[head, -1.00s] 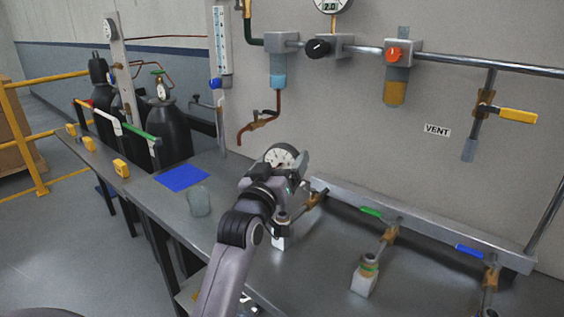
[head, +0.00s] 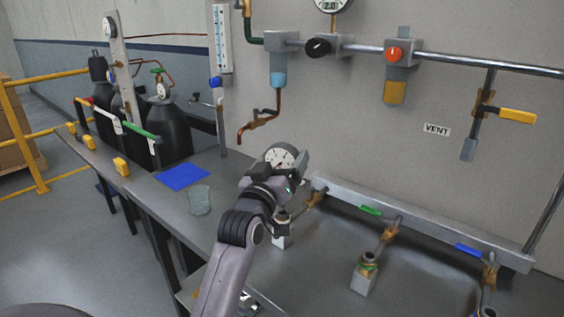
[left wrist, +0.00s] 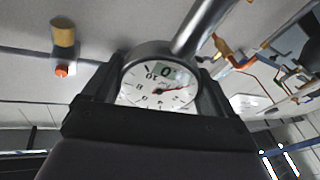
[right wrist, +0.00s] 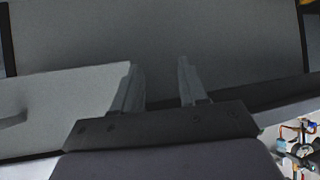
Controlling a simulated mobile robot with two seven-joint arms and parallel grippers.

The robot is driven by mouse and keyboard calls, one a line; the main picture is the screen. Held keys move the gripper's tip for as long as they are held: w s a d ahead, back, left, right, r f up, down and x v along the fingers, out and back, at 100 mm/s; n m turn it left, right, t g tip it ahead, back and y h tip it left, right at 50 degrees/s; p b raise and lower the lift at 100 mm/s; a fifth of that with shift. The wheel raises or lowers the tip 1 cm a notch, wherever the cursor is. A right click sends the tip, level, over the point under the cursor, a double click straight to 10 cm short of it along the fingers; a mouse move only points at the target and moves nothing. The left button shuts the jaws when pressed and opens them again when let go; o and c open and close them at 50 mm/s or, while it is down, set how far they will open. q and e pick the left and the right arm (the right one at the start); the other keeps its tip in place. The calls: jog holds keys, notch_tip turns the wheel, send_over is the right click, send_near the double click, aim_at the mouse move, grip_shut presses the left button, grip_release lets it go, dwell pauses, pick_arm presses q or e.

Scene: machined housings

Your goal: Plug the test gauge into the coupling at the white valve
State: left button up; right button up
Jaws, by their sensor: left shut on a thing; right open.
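The test gauge (head: 281,156), round with a white dial, is held in my left gripper (head: 277,176) above the left end of the bench manifold. In the left wrist view its dial (left wrist: 150,92) sits between the two fingers. A coupling on a pale block (head: 281,241) stands below, partly covered by my left arm. The gauge appears apart from it. No white valve handle shows there; my gripper covers that spot. My right gripper (right wrist: 158,78) is open and empty in the right wrist view, facing grey surfaces.
The manifold rail (head: 430,222) also carries a green handle (head: 370,210) and a blue handle (head: 468,250), with a middle coupling (head: 366,272) in front. A copper pipe (head: 262,122) hangs from the wall.

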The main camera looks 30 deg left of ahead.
pick_arm(q)
jog(key=shift+r+p, duration=0.1)
jog(key=shift+p, duration=0.2)
pick_arm(e)
jog(key=shift+r, duration=0.3)
pick_arm(q)
jog(key=shift+f+b, duration=1)
jog(key=shift+f, duration=0.85)
pick_arm(e)
jog(key=shift+f, duration=1)
pick_arm(q)
jog(key=o, duration=1)
jog(key=shift+c, duration=0.2)
jog(key=shift+s, duration=0.1)
pick_arm(e)
jog(key=shift+s, duration=0.15)
